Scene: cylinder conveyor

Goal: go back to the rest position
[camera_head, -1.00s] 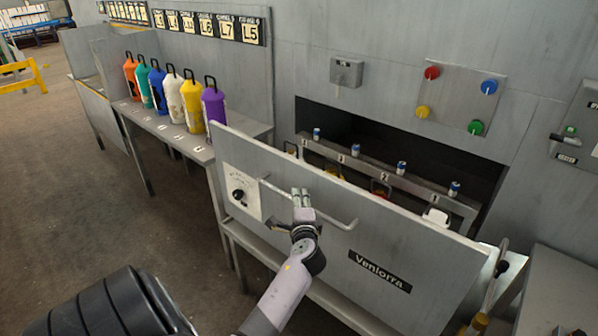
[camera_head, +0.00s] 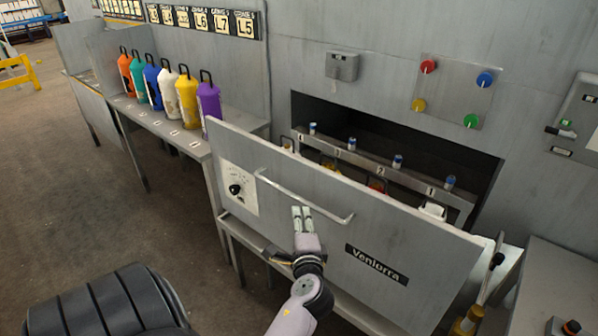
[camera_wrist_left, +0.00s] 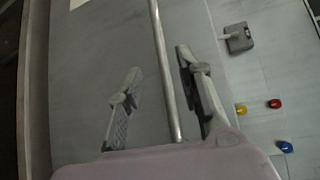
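My left gripper (camera_head: 302,217) is in front of the grey panel (camera_head: 300,208) marked "Venlorra". In the head view its fingertips are just below the panel's long metal handle (camera_head: 305,199) and look apart from it. In the left wrist view the gripper (camera_wrist_left: 160,85) has its two fingers spread, with the handle (camera_wrist_left: 162,60) running between them in the picture; nothing is gripped. My right gripper is in neither view.
Several coloured canisters with black handles, such as the purple one (camera_head: 208,100), stand on a shelf (camera_head: 190,143) at left. Behind the panel is a dark recess (camera_head: 440,149) with small cylinders on a rail. Coloured knobs sit on a wall plate (camera_head: 452,92). Open floor lies at left.

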